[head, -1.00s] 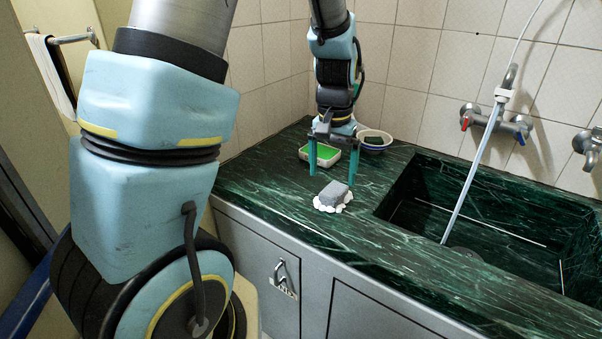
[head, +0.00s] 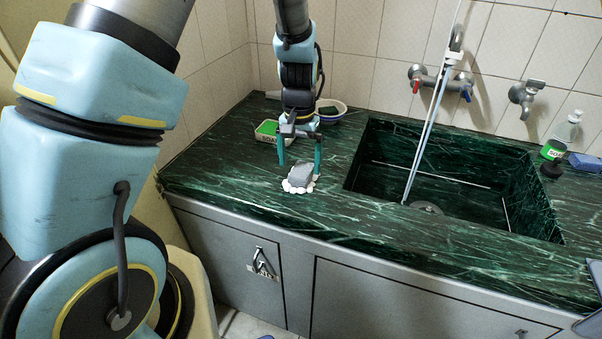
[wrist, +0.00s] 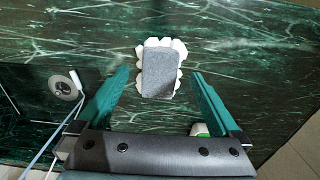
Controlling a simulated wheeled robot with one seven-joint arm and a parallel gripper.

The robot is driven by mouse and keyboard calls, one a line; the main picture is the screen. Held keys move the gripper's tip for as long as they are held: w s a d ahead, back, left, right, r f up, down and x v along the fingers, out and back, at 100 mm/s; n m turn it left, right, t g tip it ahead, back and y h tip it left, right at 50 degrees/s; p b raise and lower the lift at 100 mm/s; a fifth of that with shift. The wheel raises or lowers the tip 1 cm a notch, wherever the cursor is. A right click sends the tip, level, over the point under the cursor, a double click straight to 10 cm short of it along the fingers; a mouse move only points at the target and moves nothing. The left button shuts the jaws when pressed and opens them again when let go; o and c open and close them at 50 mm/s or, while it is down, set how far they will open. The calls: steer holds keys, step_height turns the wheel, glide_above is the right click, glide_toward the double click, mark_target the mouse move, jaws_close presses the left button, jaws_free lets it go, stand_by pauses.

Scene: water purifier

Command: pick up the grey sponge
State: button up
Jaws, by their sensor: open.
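The grey sponge (head: 301,173) is a block lying on a white, scalloped holder (head: 289,186) on the green marble counter, left of the sink. In the wrist view the sponge (wrist: 160,74) lies ahead of and between the lines of my two teal fingers, with the white holder (wrist: 164,43) showing around its edges. My gripper (head: 299,162) is open and empty, pointing down just above and behind the sponge. In the wrist view my gripper (wrist: 159,78) has its fingers spread wider than the sponge. I see no contact with the sponge.
Behind my gripper stand a green-filled tray (head: 266,131) and a round bowl (head: 330,111). The sunken sink (head: 450,180) with a hanging hose is to the right. A bottle (head: 562,135) and a blue sponge (head: 585,162) sit at far right. The counter's front strip is clear.

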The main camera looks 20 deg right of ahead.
mark_target(300, 173)
steer(key=shift+f+p, duration=0.85)
steer(key=shift+f, duration=1.55)
steer(key=c, duration=1.5)
steer(key=shift+r, duration=0.15)
step_height(300, 173, up, 10)
steer(key=b, duration=0.2)
steer(key=shift+b, duration=0.3)
